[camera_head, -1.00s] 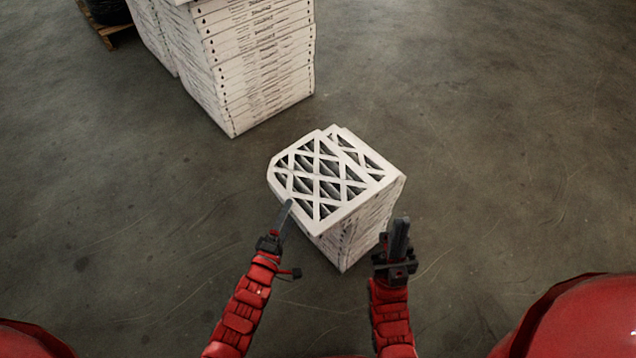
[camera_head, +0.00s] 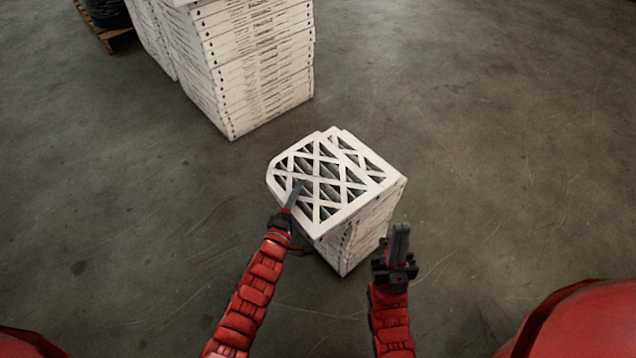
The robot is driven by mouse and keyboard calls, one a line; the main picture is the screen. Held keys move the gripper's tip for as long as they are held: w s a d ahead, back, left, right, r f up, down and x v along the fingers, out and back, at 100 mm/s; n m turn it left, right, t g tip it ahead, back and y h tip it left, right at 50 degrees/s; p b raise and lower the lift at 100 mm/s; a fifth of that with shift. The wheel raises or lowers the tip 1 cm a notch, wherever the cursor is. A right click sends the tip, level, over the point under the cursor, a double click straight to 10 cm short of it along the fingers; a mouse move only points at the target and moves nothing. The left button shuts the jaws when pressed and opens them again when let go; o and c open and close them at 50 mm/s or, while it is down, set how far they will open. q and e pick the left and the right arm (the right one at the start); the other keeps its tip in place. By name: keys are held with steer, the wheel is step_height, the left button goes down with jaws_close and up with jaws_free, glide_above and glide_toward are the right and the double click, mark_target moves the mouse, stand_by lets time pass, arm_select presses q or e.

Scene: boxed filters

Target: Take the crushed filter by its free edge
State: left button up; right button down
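The top filter (camera_head: 349,209) is white-framed with a lattice over dark pleats. It lies on a short stack of boxed filters (camera_head: 362,238), set off to the left of the one beneath. Its far left corner looks cut off or crushed. My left gripper (camera_head: 296,192) is at the filter's near left edge, with a dark finger showing over the lattice. Its other finger is not clearly seen, so I cannot tell whether it grips the edge. My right gripper (camera_head: 399,240) is right of the stack's near corner, apart from it, its fingers together and empty.
A taller stack of white filter boxes (camera_head: 262,75) stands behind to the left. A wooden pallet (camera_head: 112,32) with a dark object shows at the top left. The concrete floor to the right is clear.

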arm_select(q)
jaws_close()
